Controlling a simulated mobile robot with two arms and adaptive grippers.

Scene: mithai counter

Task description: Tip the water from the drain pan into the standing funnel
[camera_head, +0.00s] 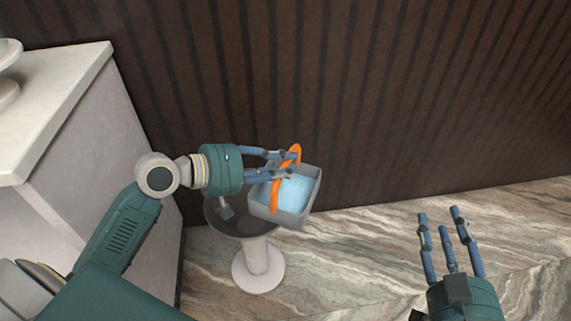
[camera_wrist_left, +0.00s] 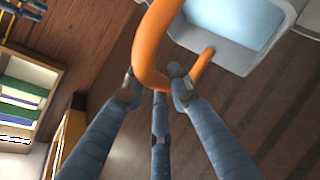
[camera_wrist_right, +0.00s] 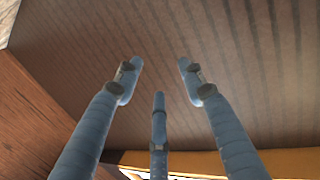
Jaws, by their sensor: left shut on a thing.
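The drain pan (camera_head: 309,192) is a grey square pan with light blue water (camera_head: 291,192) in it and an orange handle (camera_head: 275,197). My left gripper (camera_head: 294,164) is shut on the orange handle, which also shows large in the left wrist view (camera_wrist_left: 150,48). The pan is held above and slightly right of the standing funnel, partly overlapping it in the head view. The funnel (camera_head: 228,222) has a dark wide bowl on a white stem and round base (camera_head: 258,271). Its right rim is hidden behind the pan. My right gripper (camera_head: 440,217) is open and empty at the lower right.
A marble-patterned surface (camera_head: 350,260) lies around the funnel's base, with free room to the right. A dark ribbed wall (camera_head: 400,100) stands behind. A white cabinet (camera_head: 60,100) is at the left, with a white object (camera_head: 9,75) on top.

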